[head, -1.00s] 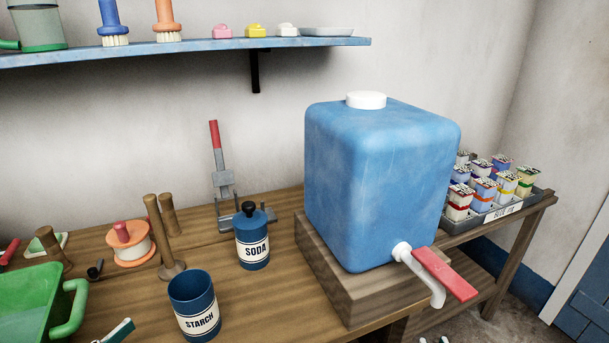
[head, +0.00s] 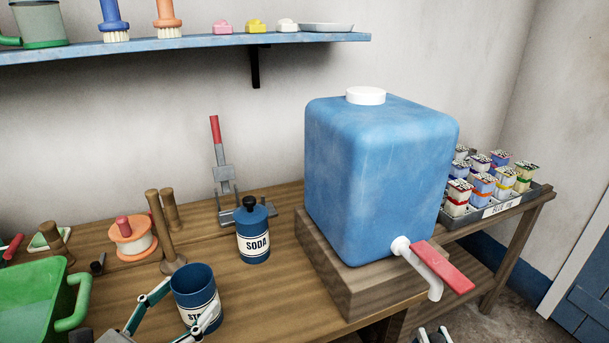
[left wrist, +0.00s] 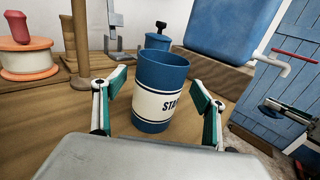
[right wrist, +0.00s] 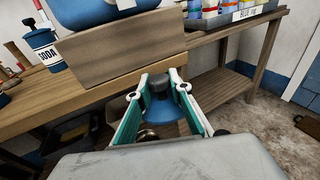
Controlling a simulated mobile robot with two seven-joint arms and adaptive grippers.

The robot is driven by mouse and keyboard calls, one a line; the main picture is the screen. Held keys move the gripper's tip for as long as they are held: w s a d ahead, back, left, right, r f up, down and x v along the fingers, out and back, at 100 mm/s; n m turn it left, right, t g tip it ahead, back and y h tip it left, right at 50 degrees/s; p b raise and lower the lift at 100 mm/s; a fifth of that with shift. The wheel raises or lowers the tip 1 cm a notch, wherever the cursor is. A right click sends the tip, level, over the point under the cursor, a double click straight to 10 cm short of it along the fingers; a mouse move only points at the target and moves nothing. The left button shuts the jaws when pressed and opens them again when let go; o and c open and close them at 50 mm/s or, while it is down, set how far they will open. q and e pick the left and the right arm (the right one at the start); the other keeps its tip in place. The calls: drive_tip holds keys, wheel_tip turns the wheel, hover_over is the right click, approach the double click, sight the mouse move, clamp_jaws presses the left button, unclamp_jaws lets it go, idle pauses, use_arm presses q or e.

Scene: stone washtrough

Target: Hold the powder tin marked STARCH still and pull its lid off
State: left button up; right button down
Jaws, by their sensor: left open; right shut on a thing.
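The blue STARCH tin (head: 194,280) stands upright on the wooden bench with its top open and no lid on it. It also shows in the left wrist view (left wrist: 155,118). My left gripper (head: 181,305) is open, its fingers on either side of the tin. In the left wrist view a gap shows at the left finger; the right finger is close to the wall. My right gripper (right wrist: 162,82) is shut on a blue lid (right wrist: 170,122) with a dark knob, held off the bench's front, below the dispenser. In the head view only its top (head: 432,334) shows at the bottom edge.
The lidded SODA tin (head: 253,240) stands behind the STARCH tin. A wooden stand with posts (head: 160,235) is behind it to the left, a green tub (head: 35,300) at far left. A blue water dispenser (head: 375,180) with a red-handled tap stands on a wooden block (head: 330,265) to the right.

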sight(208, 277)
use_arm(q)
drive_tip(key=shift+p+x, duration=0.35)
drive_tip(key=shift+x, duration=1.2)
drive_tip(key=c, duration=1.4)
